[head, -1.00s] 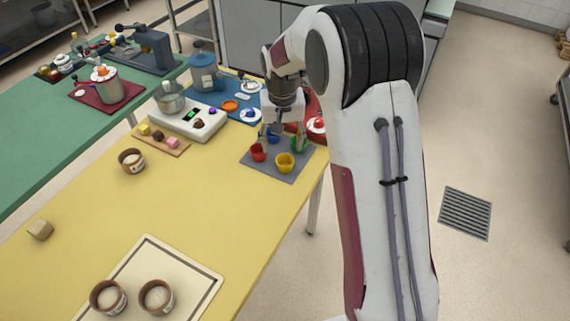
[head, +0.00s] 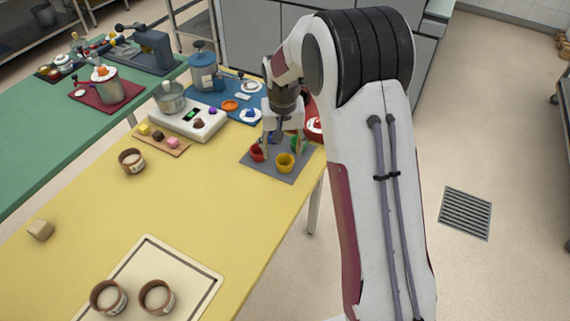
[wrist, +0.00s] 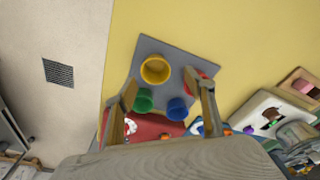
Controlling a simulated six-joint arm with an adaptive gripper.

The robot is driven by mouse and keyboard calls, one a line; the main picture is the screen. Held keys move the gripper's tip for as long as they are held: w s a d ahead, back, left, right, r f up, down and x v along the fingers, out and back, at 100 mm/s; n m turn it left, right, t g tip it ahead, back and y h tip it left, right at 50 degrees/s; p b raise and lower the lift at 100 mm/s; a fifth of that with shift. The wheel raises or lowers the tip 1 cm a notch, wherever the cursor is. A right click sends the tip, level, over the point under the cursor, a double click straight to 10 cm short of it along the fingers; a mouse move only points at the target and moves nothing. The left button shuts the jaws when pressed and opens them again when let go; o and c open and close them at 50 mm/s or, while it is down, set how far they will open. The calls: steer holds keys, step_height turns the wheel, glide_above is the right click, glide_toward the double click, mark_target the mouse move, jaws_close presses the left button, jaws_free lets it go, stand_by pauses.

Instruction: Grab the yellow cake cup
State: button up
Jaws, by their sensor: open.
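The yellow cake cup (head: 285,162) stands upright at the near side of a grey mat (head: 263,168) on the yellow table. In the wrist view the yellow cup (wrist: 155,69) is farthest from my palm, just beyond the line of the fingertips. My gripper (head: 279,150) hangs over the mat, fingers down, open and empty. In the wrist view my gripper (wrist: 159,79) has its fingers spread on either side of the cups. A red cup (head: 257,152) is left of the yellow one. A green cup (wrist: 143,100) and a blue cup (wrist: 178,109) show between the fingers.
A white scale (head: 188,122) and a wooden board with small cakes (head: 162,140) lie left of the mat. A blue mat (head: 235,115) is behind. A brown cup (head: 132,160) stands farther left.

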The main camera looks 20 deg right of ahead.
mark_target(285, 160)
steer(key=shift+d+f, duration=0.2)
steer(key=shift+f, duration=0.75)
steer(key=shift+d+f, duration=0.2)
steer(key=shift+f, duration=1.45)
steer(key=shift+c, duration=0.3)
steer(key=c, duration=0.9)
